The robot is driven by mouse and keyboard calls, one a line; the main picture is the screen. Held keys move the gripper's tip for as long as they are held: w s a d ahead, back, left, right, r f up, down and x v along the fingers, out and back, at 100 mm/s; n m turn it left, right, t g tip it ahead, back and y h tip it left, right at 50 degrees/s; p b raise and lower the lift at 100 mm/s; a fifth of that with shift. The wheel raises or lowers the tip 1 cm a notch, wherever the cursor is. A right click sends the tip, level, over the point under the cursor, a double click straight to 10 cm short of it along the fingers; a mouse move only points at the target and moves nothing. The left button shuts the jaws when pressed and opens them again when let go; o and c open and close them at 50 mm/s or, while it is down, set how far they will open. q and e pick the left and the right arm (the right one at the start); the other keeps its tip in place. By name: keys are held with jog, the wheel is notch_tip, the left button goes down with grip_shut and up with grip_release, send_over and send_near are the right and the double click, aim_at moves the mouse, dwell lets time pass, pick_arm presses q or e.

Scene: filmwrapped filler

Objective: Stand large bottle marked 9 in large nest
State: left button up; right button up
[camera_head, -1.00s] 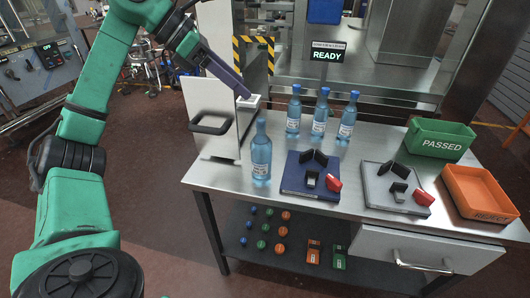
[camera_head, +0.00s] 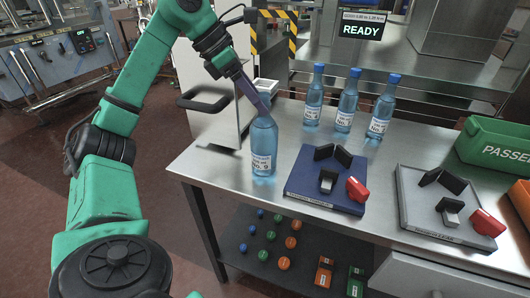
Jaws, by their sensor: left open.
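A blue translucent bottle (camera_head: 263,158) stands upright near the table's left front edge; its white label seems to read 9. My left gripper (camera_head: 264,111) is open, its fingers pointing down at the top of this bottle and hiding its cap and neck. I cannot tell whether they touch it. A blue nest (camera_head: 300,190) with black V-shaped blocks and a red clamp lies just right of the bottle, empty. A similar grey nest (camera_head: 420,217), also empty, lies further right. Their labels are too small to read. My right gripper is not in view.
Three blue-capped bottles (camera_head: 314,100) stand in a row behind the blue nest. A green PASSED bin (camera_head: 490,145) and orange bin (camera_head: 522,200) are at the right. The table between bottles and nests is clear.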

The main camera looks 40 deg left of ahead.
aim_at(264, 136)
pick_arm(q)
jog(key=b+x, duration=0.1)
jog(key=x, duration=0.5)
jog(key=shift+w+d, duration=0.1)
jog(key=shift+d, duration=0.05)
grip_shut()
dwell(1.1)
